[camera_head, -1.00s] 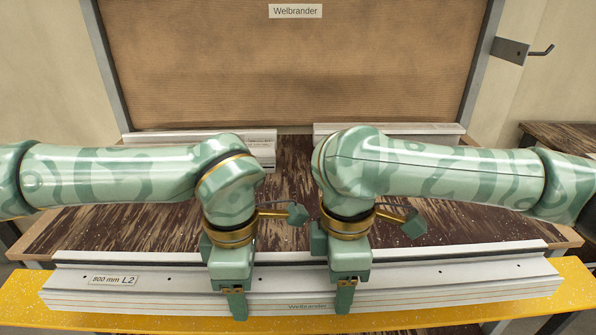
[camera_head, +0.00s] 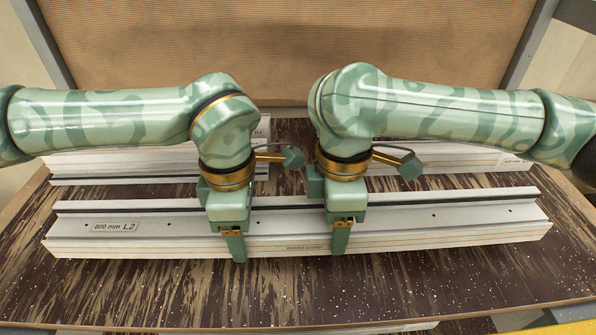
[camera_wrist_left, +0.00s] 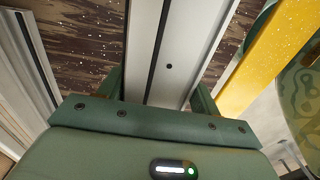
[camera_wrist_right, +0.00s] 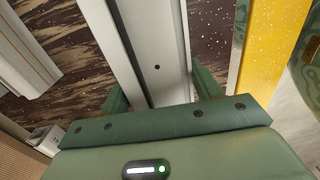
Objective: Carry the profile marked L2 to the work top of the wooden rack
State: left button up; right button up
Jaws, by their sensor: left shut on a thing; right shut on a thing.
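The long pale-grey profile marked L2 (camera_head: 380,235) lies crosswise in the head view, its "800 mm L2" label near its left end. My left gripper (camera_head: 230,218) is shut on it left of the middle. My right gripper (camera_head: 333,212) is shut on it just right of the middle. The profile also shows between the fingers in the left wrist view (camera_wrist_left: 178,70) and the right wrist view (camera_wrist_right: 156,68). It is level over the dark mottled brown work top (camera_head: 200,295) of the rack. I cannot tell whether its underside touches the top.
Other pale profiles lie behind, one group at back left (camera_head: 110,165) and one at back right (camera_head: 440,160), partly hidden by my arms. A brown ribbed panel (camera_head: 290,40) stands behind the top. A yellow beam (camera_wrist_right: 270,50) runs along the near side. The top's front strip is clear.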

pick_arm(q)
jog(key=shift+w+d+r, duration=0.1)
jog(key=shift+w+r, duration=0.05)
jog(key=shift+w, duration=0.1)
pick_arm(e)
jog(key=shift+w+a+r, duration=0.1)
jog(key=shift+w+r, duration=0.05)
jog(key=shift+w, duration=0.1)
jog(key=shift+s, duration=0.1)
pick_arm(q)
jog(key=shift+s, duration=0.1)
